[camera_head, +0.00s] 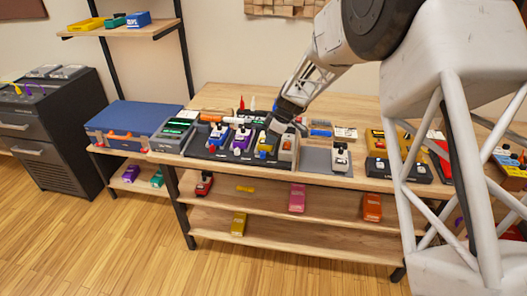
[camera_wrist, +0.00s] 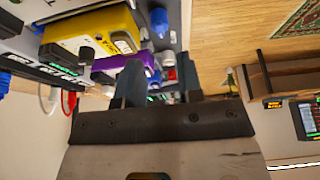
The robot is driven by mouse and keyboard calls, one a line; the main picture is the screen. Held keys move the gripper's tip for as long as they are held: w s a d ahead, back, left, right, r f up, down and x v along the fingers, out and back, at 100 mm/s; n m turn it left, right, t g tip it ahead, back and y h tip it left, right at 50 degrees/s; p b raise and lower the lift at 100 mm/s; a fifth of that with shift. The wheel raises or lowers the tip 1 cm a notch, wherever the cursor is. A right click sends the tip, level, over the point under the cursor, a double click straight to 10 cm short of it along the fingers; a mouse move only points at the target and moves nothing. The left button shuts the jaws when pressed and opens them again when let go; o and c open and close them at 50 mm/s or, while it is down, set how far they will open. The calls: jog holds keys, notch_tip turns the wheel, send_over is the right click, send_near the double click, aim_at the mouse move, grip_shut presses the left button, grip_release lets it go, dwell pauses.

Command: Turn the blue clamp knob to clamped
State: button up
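My gripper (camera_head: 277,126) is low over the right part of the dark pedalboard (camera_head: 206,152) on the bench, close to a yellow pedal (camera_head: 262,154). In the wrist view my gripper (camera_wrist: 160,70) has its two dark fingers apart, with a gap between them. A blue knob (camera_wrist: 160,22) stands beyond the fingertips, beside the yellow pedal (camera_wrist: 92,32), and appears apart from the fingers. I cannot tell whether it is the clamp knob, or its setting. A purple pedal (camera_wrist: 138,64) shows between and behind the fingers.
More pedals crowd the board, including a purple one (camera_head: 242,139). A grey plate (camera_head: 318,160) and a white-topped pedal (camera_head: 340,157) lie to the right. A blue case (camera_head: 135,118) sits at the left. Red and white plugs (camera_wrist: 70,101) show near the gripper.

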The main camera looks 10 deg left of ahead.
aim_at(263, 152)
jog(key=shift+f, duration=0.15)
jog(key=shift+x, duration=3.75)
jog(key=shift+a, duration=0.1)
jog(key=c, duration=0.6)
